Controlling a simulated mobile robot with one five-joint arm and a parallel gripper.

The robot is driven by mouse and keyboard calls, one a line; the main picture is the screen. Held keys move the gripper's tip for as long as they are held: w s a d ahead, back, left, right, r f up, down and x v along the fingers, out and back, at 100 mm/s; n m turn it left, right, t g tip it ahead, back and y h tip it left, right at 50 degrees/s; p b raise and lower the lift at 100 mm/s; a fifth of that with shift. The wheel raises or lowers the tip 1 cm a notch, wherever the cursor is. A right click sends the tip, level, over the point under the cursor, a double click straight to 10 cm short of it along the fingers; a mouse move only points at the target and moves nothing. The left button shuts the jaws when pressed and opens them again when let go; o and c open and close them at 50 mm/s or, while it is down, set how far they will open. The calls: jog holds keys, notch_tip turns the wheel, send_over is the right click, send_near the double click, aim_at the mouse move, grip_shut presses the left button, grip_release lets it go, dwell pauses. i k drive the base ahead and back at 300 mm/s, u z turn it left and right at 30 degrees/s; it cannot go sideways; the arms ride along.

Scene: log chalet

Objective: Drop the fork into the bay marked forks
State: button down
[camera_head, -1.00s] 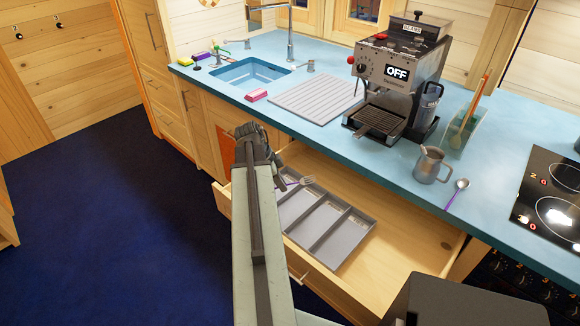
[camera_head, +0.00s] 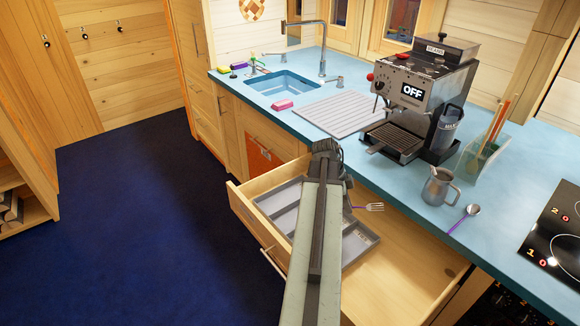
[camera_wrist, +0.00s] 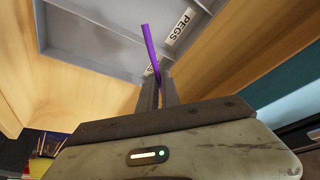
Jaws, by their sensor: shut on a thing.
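My gripper (camera_head: 346,200) is shut on the fork, above the open drawer near the right side of the tray. In the head view the fork's metal tines (camera_head: 375,207) stick out to the right of the gripper. In the wrist view its purple handle (camera_wrist: 151,48) rises from between the fingers (camera_wrist: 157,95). The grey divided tray (camera_head: 365,238) lies in the drawer, partly hidden by my arm. I cannot read a forks label in these frames.
The open wooden drawer (camera_head: 400,285) has bare floor right of the tray. The blue counter (camera_head: 400,180) above it carries a coffee machine (camera_head: 415,100), a metal jug (camera_head: 438,187) and a purple-handled spoon (camera_head: 462,219). A sink (camera_head: 285,88) is at the back left.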

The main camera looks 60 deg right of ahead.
aim_at(285, 194)
jog(key=z, duration=0.1)
jog(key=i, duration=1)
